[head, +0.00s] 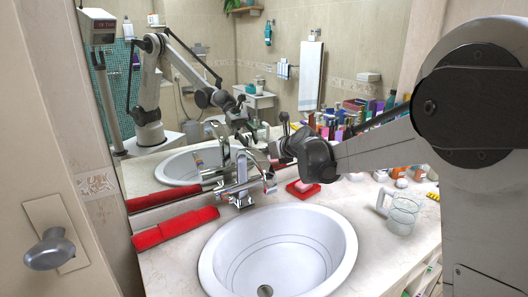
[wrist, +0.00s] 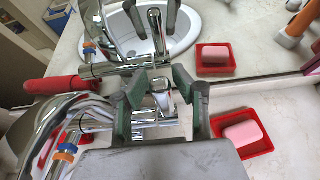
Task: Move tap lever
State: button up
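The chrome tap (head: 243,185) stands at the back rim of the white sink. In the wrist view, a chrome part that looks like its lever (wrist: 162,92) shows between my fingertips. More curved chrome of the tap (wrist: 50,130), with blue and orange rings, shows at the lower left. My gripper (wrist: 160,86) is open, with a gap between its two grey-green fingers. In the head view, my gripper (head: 279,142) is above and to the right of the tap, and its fingertips are partly hidden. I cannot tell whether a finger touches the lever.
The mirror (head: 220,75) behind the tap reflects the sink, tap and arm. A red rolled towel (head: 175,228) lies left of the sink (head: 345,240). A red soap dish (head: 303,190) with pink soap (wrist: 243,133) is to the right, near a glass mug (head: 402,215) and several bottles.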

jog(key=shift+o, duration=1)
jog(key=v, duration=1.2)
jog(key=shift+s+d, duration=0.1)
